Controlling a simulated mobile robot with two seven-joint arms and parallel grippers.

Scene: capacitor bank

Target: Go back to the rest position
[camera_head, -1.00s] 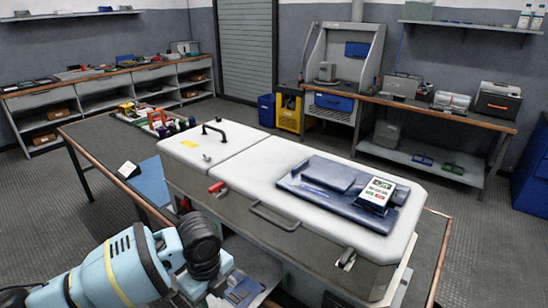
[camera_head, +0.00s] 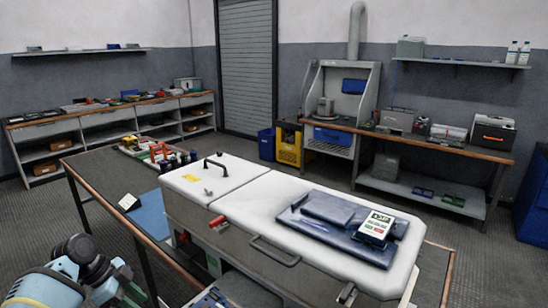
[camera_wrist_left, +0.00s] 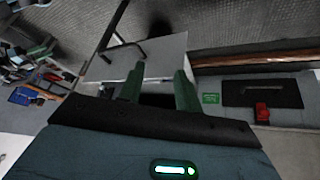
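My left arm (camera_head: 60,278) comes in at the lower left corner, with its blue and dark wrist links showing. My left gripper (camera_wrist_left: 159,75) shows two green fingers spread apart with nothing between them, so it is open and empty. In the head view the gripper (camera_head: 132,292) is partly cut off by the bottom edge, left of the white-topped cabinet (camera_head: 240,200) and apart from it. My right arm and gripper are not in view.
A blue pouch and a meter (camera_head: 376,225) lie on the cabinet lid. A red latch (camera_head: 220,223) and a handle (camera_head: 275,252) stick out of its front. A workbench (camera_head: 100,172) stands behind, with tools on it. Grey floor (camera_head: 40,215) is clear at the left.

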